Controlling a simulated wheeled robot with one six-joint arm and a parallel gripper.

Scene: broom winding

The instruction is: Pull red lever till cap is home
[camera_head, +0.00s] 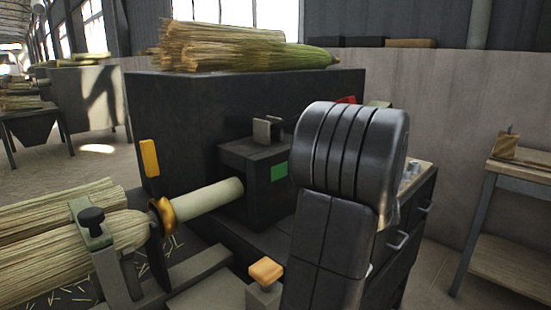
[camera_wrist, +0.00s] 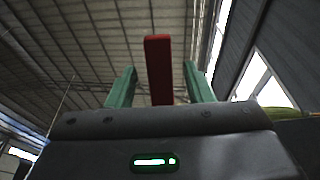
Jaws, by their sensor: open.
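The red lever (camera_wrist: 158,72) stands upright between the two green fingers of my gripper (camera_wrist: 160,67) in the wrist view. The fingers are apart, with a visible gap on each side of the lever. In the head view a small red piece of the lever (camera_head: 346,100) shows above my dark arm, which hides most of my gripper. A pale cylinder (camera_head: 215,195) runs from the dark machine block (camera_head: 262,175) to a gold ring (camera_head: 163,214) at the broom bristles (camera_head: 60,245). I cannot tell for sure which part is the cap.
A bundle of straw (camera_head: 235,48) lies on top of the dark machine body (camera_head: 165,115). A yellow handle (camera_head: 149,158) and an orange knob (camera_head: 266,270) stick up around the broom. A wooden side table (camera_head: 520,165) stands at the right, with bare floor before it.

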